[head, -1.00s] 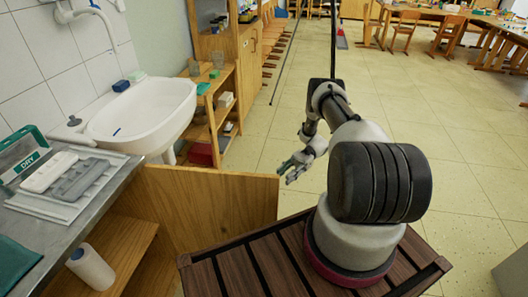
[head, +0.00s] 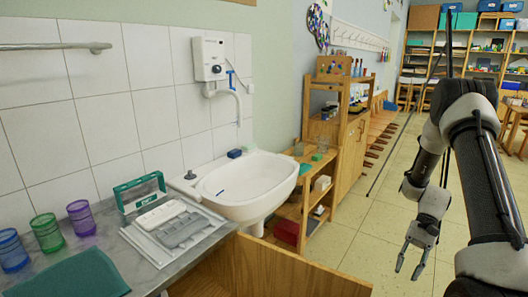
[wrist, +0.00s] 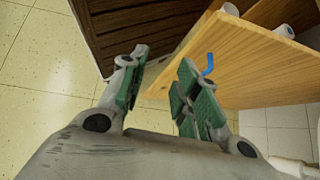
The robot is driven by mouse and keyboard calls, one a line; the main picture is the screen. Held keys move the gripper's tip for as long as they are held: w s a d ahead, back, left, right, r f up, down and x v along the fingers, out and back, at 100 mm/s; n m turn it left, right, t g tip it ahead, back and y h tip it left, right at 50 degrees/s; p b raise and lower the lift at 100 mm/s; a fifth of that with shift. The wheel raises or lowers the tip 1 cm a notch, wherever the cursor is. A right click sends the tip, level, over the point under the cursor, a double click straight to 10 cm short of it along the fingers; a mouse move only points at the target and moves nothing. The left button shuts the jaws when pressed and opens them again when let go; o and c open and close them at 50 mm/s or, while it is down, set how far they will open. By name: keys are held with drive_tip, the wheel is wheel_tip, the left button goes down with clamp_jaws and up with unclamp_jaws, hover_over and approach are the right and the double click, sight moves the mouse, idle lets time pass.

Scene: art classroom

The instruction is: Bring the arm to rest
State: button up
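My arm (head: 480,150) comes in from the right edge of the head view. My gripper (head: 409,268) hangs from it with the fingers pointing down, above the tiled floor and right of the wooden shelf. In the wrist view my gripper (wrist: 160,85) shows two fingers with green pads, set apart. Nothing is visible between them, so it is open and empty.
A white sink (head: 255,180) and wooden shelf (head: 290,210) stand beyond. A wooden panel (wrist: 255,65) lies close to my fingers. The floor (head: 375,220) around my gripper is clear.

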drive_tip(key=s+a+r+n+t+h, duration=0.2)
drive_tip(key=s+r, duration=0.3)
drive_tip(key=r, duration=0.6)
drive_tip(key=s+a+r+n+t+h, duration=0.2)
drive_tip(key=s+r+t, duration=0.3)
drive_tip(key=r, duration=0.6)
drive_tip(key=s+a+r+n+t+h, duration=0.2)
drive_tip(key=s+r+n+t, duration=0.1)
drive_tip(key=r, duration=0.8)
drive_tip(key=s+t, duration=0.1)
drive_tip(key=s, duration=0.1)
drive_tip(key=shift+s+a+r+n+h, duration=0.15)
drive_tip(key=shift+s+r+n+h, duration=0.15)
drive_tip(key=shift+n+h, duration=0.1)
